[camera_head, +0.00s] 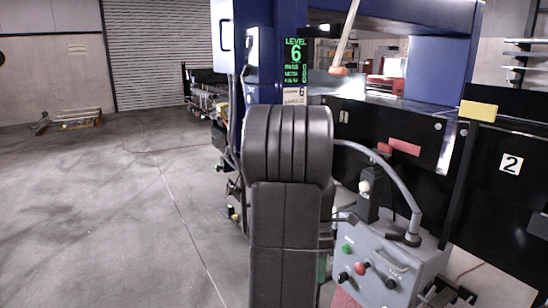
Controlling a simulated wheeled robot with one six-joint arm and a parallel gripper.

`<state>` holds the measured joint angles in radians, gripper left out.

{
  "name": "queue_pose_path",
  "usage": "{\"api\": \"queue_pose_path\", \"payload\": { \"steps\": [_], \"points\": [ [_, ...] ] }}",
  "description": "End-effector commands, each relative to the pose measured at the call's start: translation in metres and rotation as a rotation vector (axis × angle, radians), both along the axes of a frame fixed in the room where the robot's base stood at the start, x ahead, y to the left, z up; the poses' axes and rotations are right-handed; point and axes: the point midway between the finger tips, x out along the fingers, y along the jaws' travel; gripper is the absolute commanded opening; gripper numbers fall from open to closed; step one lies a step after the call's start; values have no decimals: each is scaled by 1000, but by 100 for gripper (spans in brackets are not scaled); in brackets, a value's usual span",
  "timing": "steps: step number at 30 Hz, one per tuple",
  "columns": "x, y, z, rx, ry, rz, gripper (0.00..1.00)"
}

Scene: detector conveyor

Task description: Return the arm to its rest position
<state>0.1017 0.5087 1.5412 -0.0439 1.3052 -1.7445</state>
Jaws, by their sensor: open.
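My arm stands upright in the middle of the head view, its dark rounded link close to the camera. Its lower part runs down out of the bottom edge. My gripper does not show; it is hidden or out of the picture. Directly behind the arm is the blue detector conveyor machine (432,70), with a lit green "LEVEL 6" display (295,60) just above the arm's top.
A grey control box (405,268) with green, red and black knobs stands right of my arm, with a grey conduit (385,165) curving above it. Open concrete floor (110,215) lies left, before a roller shutter (158,50).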

Motion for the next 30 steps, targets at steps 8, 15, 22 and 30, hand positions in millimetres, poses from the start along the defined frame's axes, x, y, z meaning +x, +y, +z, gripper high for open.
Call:
{"api": "queue_pose_path", "payload": {
  "steps": [8,15,22,30],
  "points": [
    [-13,35,-29,188,64,-101,44],
    [-21,63,-46,351,100,-188,44],
    [-25,91,-57,508,119,-270,44],
    [-25,123,-64,687,122,-368,44]
  ]
}}
